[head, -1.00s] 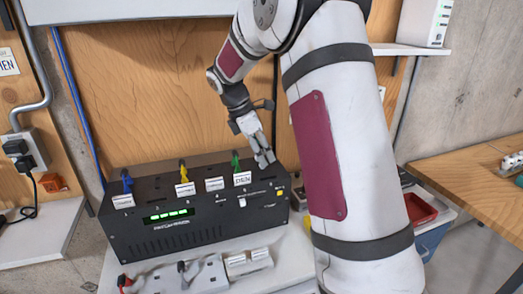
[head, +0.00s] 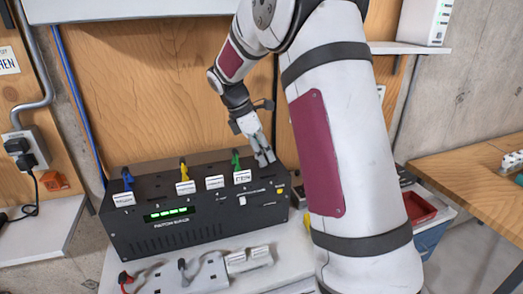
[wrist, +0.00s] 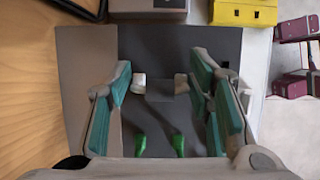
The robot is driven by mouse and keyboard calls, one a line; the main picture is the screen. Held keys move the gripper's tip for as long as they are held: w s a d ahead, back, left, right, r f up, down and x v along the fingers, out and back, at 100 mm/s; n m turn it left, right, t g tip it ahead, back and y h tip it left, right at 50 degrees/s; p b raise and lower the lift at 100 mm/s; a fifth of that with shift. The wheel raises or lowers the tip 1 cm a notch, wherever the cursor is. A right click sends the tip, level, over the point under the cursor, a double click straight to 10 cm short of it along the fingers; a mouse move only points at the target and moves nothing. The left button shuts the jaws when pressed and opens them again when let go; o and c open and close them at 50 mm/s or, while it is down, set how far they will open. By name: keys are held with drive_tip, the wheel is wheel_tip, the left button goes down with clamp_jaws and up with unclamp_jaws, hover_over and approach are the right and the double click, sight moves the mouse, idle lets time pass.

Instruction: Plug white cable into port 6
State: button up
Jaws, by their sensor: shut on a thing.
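The black patch box (head: 190,222) stands on the bench with blue (head: 127,180), yellow (head: 183,170) and green (head: 235,162) cable plugs along its top, white tags in front of them. My gripper (head: 264,158) is at the right end of the box top, right of the green plug. In the wrist view my gripper (wrist: 162,80) has its teal-padded fingers on either side of a small pale piece (wrist: 138,83), apparently the white cable's plug. The cable itself cannot be made out. I cannot read the port numbers or tell whether the plug is seated.
A grey power strip (head: 190,274) lies in front of the box. A red tray (head: 420,208) is at the right, beside a wooden table (head: 475,165). A wooden panel (head: 140,90) rises behind the box. A yellow block (wrist: 243,12) shows in the wrist view.

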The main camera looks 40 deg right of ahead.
drive_tip(key=o, duration=1.1)
drive_tip(key=shift+c, duration=0.2)
drive_tip(key=o, duration=0.4)
drive_tip(key=shift+r, duration=0.15)
